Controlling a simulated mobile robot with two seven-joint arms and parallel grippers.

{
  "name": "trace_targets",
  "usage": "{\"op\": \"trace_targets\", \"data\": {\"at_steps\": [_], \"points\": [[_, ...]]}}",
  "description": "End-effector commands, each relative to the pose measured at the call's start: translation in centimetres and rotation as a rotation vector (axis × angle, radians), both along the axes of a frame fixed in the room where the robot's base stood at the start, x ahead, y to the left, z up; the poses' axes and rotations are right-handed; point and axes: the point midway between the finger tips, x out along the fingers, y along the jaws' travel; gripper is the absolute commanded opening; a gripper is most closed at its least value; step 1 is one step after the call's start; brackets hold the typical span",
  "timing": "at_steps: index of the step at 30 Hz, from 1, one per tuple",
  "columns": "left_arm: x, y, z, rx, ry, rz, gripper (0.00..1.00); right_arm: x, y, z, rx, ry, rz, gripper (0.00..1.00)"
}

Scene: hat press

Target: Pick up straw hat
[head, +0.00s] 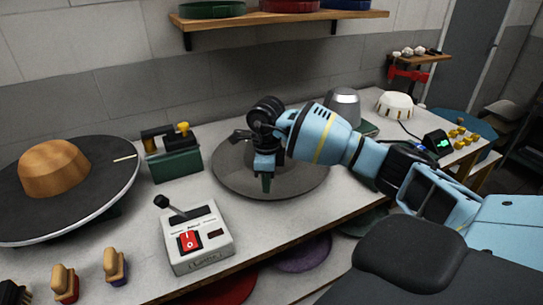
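I cannot pick out a plain straw hat with certainty. A dark grey round, brim-like disc (231,175) lies on the bench in the middle. My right gripper (266,184) points down over this disc, with its fingers at or just above it. The gripper and wrist hide the disc's centre, and whether anything is between the fingers does not show. A tan, crown-shaped dome (54,166) sits on a wide dark round plate (105,178) at the left. My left gripper is not in view.
A white control box (205,251) with a lever and red switch stands in front of the disc. A green-based tool (175,163) stands left of it. A silver dome (344,104) and white dome (395,104) are behind my arm. Wooden-handled brushes (64,282) stand front left.

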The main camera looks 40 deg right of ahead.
Motion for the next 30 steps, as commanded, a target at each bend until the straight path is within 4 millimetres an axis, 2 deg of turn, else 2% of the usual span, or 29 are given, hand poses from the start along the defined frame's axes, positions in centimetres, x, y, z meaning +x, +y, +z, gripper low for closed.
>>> {"op": "trace_targets", "data": {"at_steps": [6,10,18,23,30], "points": [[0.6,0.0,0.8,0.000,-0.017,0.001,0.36,-0.2,0.3,-3.1,0.000,0.003,0.000,0.19],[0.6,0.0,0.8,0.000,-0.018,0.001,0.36,-0.2,0.3,-4.3,0.001,0.002,-0.001,0.19],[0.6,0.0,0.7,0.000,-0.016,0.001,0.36,-0.2,0.2,-4.6,0.001,0.001,0.000,0.19],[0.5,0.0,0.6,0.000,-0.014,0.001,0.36,-0.2,0.2,-4.5,0.001,0.001,0.000,0.00],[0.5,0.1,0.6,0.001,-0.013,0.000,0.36,-0.1,0.3,-4.5,0.001,-0.001,0.000,0.00]]}}
